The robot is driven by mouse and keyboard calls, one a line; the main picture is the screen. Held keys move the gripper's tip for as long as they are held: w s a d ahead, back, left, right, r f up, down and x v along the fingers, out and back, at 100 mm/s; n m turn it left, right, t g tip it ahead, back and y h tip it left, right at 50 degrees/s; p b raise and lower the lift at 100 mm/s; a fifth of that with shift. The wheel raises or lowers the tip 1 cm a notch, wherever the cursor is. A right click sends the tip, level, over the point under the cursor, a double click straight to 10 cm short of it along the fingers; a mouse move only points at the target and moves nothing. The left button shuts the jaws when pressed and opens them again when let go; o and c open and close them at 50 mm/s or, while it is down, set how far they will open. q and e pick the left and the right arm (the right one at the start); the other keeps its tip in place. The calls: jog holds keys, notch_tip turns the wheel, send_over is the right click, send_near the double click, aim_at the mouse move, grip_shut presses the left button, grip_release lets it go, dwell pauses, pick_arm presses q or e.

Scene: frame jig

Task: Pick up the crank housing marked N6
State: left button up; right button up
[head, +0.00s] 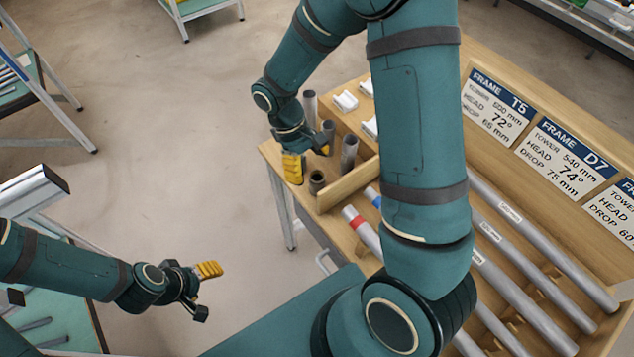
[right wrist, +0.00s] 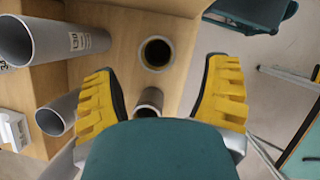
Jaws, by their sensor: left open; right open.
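Several grey cylinders stand upright at the left end of the wooden bench in the head view: one at the back (head: 310,103), one beside my gripper (head: 328,130), a taller one (head: 349,150) and a short dark-mouthed one (head: 317,181). No N6 mark is readable on any. My right gripper (head: 307,157) is open and empty above them. In the right wrist view, the short cylinder (right wrist: 157,53) lies ahead of the open fingers (right wrist: 163,88); another cylinder (right wrist: 149,100) is between them, partly hidden. A large cylinder (right wrist: 70,42) has an unclear label. My left gripper (head: 204,287) is open over the floor.
A wooden divider (head: 347,184) borders the cylinders. White blocks (head: 345,101) sit behind them. Long silver tubes (head: 540,240) lie in the bench's right part, below frame cards (head: 497,106). My right arm hides the bench's middle. The floor (head: 150,160) at left is clear.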

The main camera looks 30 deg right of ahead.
aim_at(319, 185)
jog(key=shift+x, duration=1.1)
jog(key=b+x, duration=0.1)
jog(key=x, duration=0.4)
jog(key=shift+d+b, duration=0.1)
jog(key=shift+b, duration=0.2)
grip_shut()
